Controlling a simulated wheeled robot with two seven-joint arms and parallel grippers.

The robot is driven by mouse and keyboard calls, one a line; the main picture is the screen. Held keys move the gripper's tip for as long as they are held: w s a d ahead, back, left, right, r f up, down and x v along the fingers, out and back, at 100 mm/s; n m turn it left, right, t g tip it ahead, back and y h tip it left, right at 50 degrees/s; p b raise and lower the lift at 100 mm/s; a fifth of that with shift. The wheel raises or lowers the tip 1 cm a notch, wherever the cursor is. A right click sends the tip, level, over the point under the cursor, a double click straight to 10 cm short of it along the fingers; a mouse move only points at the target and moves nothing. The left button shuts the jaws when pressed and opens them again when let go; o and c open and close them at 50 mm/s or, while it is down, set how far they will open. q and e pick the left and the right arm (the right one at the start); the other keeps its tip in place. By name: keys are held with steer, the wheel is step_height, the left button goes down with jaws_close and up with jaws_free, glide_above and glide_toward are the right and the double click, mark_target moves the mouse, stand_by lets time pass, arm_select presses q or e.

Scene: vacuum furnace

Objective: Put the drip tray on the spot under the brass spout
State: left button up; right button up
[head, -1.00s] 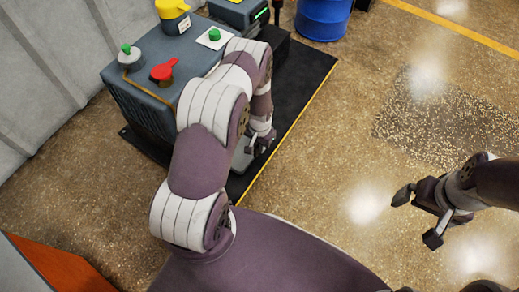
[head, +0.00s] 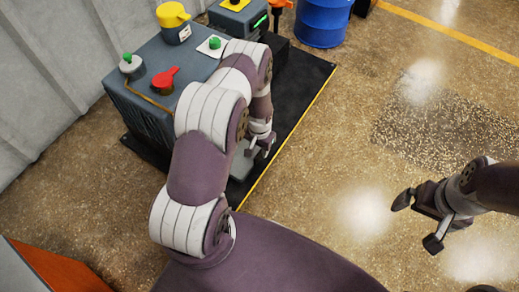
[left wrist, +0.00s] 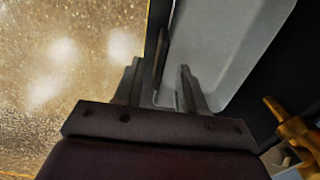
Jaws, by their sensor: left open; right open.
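The drip tray is a shallow grey tray (head: 241,166) on the black floor mat, partly hidden by my left arm in the head view. In the left wrist view the tray (left wrist: 222,45) lies right of centre, with its raised rim near the fingers. My left gripper (head: 260,150) is open at the tray's edge. In the left wrist view its fingers (left wrist: 160,72) stand either side of the rim; contact cannot be told. A brass-coloured fitting (left wrist: 293,133), perhaps the spout, shows at the lower right there. My right gripper (head: 418,222) is open and empty above bare floor.
The black mat (head: 305,75) has a yellow edge. A blue drum (head: 322,22) stands at the back. The floor to the right is clear.

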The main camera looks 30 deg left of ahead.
arm_select(q)
steer(key=d+r+p, duration=0.2)
steer(key=r, duration=1)
steer(key=d+r+p, duration=0.1)
steer(key=d+r, duration=0.1)
steer(key=r, duration=0.9)
steer(key=s+d+r+t, duration=0.1)
steer(key=s+d+r, duration=0.3)
steer(key=s+r, duration=0.9)
steer(key=shift+s+n, duration=0.3)
steer(key=shift+s, duration=0.05)
arm_select(e)
step_height(320, 180, up, 5)
steer(key=shift+f, duration=0.1)
steer(key=shift+a, duration=0.1)
